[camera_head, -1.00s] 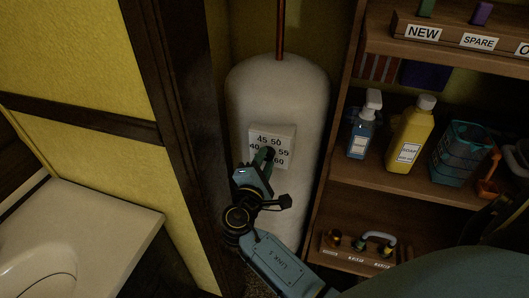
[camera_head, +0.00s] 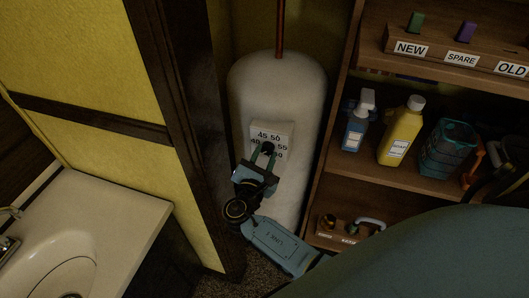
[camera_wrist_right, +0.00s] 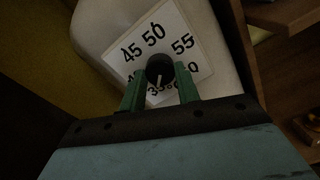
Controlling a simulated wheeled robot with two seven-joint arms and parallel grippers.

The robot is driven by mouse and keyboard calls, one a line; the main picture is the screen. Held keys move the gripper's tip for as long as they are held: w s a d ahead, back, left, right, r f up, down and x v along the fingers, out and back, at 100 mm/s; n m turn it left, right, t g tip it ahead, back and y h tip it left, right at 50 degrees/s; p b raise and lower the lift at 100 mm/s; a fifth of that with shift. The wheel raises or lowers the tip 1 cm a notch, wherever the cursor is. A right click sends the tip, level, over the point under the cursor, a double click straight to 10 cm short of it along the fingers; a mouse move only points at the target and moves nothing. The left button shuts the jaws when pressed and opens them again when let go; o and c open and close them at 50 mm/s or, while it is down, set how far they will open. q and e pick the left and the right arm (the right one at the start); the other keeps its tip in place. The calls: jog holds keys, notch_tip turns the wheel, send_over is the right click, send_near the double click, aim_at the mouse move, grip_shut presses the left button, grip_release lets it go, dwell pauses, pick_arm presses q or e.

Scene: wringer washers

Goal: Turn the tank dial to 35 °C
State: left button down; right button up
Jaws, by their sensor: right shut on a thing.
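The tank dial is a dark round knob (camera_wrist_right: 159,67) on a white plate (camera_wrist_right: 181,28) with numbers, fixed to the front of the pale tank (camera_head: 278,88). In the right wrist view, 45, 50 and 55 are clear, while 40, 60 and the lower numbers are partly hidden by my fingers. A pale pointer line on the knob points down towards the partly visible 35. My right gripper (camera_head: 262,160) is shut on the knob, a green finger on each side in the right wrist view (camera_wrist_right: 160,88). My left gripper is not in view.
A wooden shelf on the right holds a blue bottle (camera_head: 357,124), a yellow bottle (camera_head: 401,134) and a teal basket (camera_head: 447,147). A dark post (camera_head: 185,120) stands left of the tank. A white basin (camera_head: 95,215) is at lower left.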

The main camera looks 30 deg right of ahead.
jog(key=shift+f, duration=0.1)
dwell(0.5)
jog(key=o, duration=1)
jog(key=b+v, duration=0.1)
jog(key=v, duration=1.2)
jog(key=shift+s+a, duration=0.1)
jog(key=shift+s, duration=0.1)
